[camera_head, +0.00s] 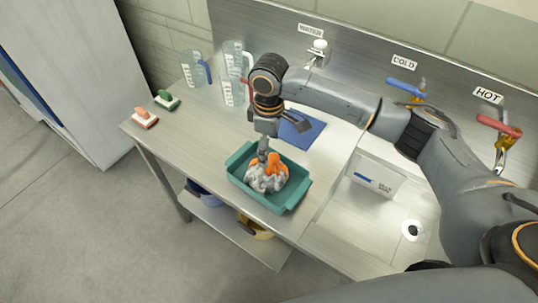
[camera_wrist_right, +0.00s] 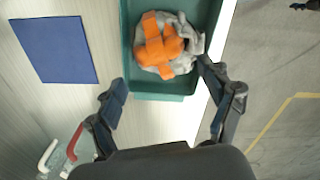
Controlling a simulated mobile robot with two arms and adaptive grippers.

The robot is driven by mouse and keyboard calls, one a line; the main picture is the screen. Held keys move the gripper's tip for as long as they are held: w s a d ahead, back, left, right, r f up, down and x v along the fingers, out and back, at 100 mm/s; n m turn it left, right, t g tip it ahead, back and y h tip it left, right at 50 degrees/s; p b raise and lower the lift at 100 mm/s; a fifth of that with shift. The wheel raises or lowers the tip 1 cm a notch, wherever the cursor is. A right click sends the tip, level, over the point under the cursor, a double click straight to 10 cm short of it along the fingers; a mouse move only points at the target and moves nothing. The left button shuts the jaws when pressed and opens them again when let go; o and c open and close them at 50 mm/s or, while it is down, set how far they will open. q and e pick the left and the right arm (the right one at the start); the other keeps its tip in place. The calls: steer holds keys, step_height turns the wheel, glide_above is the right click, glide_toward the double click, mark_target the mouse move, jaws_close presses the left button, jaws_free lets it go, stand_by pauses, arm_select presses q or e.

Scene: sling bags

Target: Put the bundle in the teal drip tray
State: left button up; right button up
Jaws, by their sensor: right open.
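The bundle (camera_head: 267,175) is a crumpled grey cloth with orange straps. It lies in the teal drip tray (camera_head: 292,194) on the steel counter, and the right wrist view also shows the bundle (camera_wrist_right: 168,45) inside the tray (camera_wrist_right: 160,97). My right gripper (camera_head: 285,144) hangs just above the tray. Its fingers (camera_wrist_right: 161,75) are spread wide, with nothing between them. One fingertip overlaps the bundle's edge in the head view; I cannot tell whether it touches. My left gripper is not in view.
A blue mat (camera_head: 303,129) lies behind the tray. Clear jugs (camera_head: 232,73) and two brushes (camera_head: 145,118) stand at the counter's far left. A sink with a white box (camera_head: 376,175) and taps (camera_head: 496,124) is on the right. The counter's front left is bare.

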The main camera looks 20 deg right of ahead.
step_height(320, 180, up, 8)
steer(key=b, duration=0.1)
steer(key=shift+b, duration=0.3)
stand_by(0.3)
